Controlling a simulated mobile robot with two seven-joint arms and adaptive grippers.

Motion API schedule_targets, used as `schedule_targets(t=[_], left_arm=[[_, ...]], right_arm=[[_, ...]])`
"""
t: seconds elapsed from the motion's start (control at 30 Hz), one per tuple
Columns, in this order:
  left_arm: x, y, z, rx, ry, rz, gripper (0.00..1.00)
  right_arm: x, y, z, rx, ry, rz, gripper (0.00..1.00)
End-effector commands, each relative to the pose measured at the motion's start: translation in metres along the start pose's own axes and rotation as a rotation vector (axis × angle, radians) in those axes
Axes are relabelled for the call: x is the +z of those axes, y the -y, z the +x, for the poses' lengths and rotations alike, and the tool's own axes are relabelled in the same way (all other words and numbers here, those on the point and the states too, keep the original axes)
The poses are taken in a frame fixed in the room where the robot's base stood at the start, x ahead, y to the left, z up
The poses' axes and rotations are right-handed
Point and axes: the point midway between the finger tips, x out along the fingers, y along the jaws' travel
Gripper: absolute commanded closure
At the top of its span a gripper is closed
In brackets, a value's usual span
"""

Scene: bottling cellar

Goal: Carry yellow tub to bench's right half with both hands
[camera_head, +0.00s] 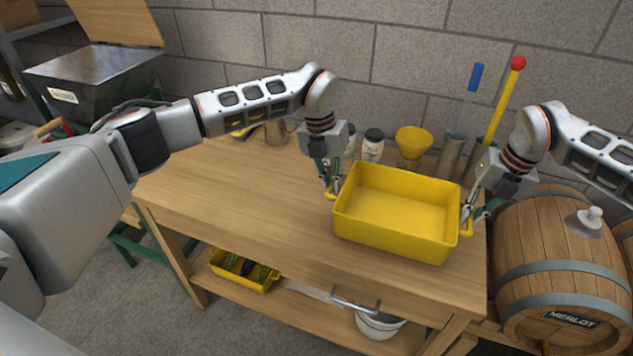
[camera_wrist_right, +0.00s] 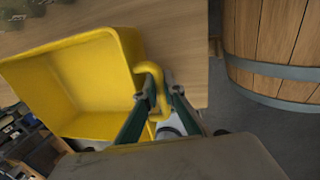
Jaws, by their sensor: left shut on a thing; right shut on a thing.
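The yellow tub (camera_head: 398,243) is empty and sits at the right end of the wooden bench (camera_head: 225,205), its right side near the bench's right edge. Whether it rests on the top or hangs just above it I cannot tell. My left gripper (camera_head: 331,188) is shut on the tub's left handle. My right gripper (camera_head: 468,218) is shut on the right handle. The right wrist view shows the tub (camera_wrist_right: 85,75) and my right gripper's fingers (camera_wrist_right: 160,100) around its yellow handle, with the bench edge and floor beyond.
A wooden barrel (camera_head: 548,250) stands close to the bench's right. A smaller yellow bin (camera_head: 240,272) is on the lower shelf.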

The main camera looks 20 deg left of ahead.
Motion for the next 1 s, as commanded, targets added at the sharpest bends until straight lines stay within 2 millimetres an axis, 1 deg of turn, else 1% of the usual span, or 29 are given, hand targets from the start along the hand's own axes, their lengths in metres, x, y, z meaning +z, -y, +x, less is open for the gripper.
schedule_targets(t=[0.57,1.0], left_arm=[[0.001,-0.002,0.003,0.002,0.001,-0.002,1.00],[0.000,-0.006,0.023,0.001,0.000,-0.002,1.00]], right_arm=[[0.001,0.002,0.003,-0.001,0.002,0.002,1.00],[0.000,0.005,0.023,-0.001,0.000,0.002,1.00]])
